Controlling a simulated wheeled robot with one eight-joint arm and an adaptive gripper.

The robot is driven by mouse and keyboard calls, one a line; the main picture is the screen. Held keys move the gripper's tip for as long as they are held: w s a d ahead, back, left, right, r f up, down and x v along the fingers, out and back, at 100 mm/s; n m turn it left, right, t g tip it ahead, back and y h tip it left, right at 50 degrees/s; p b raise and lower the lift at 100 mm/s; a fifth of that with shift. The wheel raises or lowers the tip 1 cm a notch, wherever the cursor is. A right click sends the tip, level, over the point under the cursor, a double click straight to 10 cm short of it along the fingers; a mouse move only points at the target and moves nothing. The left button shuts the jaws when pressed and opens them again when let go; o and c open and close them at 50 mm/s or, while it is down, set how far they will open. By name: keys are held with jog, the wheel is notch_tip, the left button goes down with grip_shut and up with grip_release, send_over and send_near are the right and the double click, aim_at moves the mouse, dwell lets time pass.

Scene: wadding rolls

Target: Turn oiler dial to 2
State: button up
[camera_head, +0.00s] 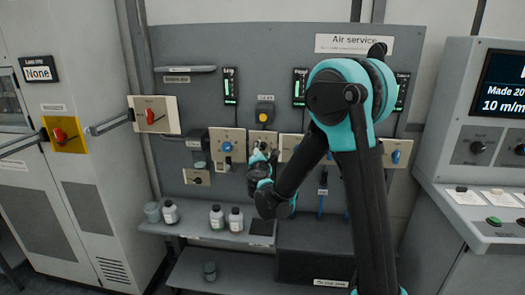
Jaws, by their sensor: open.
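I cannot tell which dial is the oiler dial, as the small labels are unreadable. On the grey "Air service" wall panel (275,60) is a row of beige plates with knobs. A left plate (227,146) has a blue knob, a middle plate (263,137) has a dark knob, and a right plate (396,153) has a blue knob. My gripper (262,152) is open, in front of the lower part of the middle plate. Whether it touches anything is unclear.
Several bottles (216,217) stand on a shelf below the panel. A red switch (65,135) on a yellow plate and a red-handled switch plate (155,115) are at left. A control console (485,150) with a screen stands at right.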

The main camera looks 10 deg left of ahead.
jog(key=shift+w, duration=0.9)
jog(key=shift+c, duration=0.2)
grip_shut()
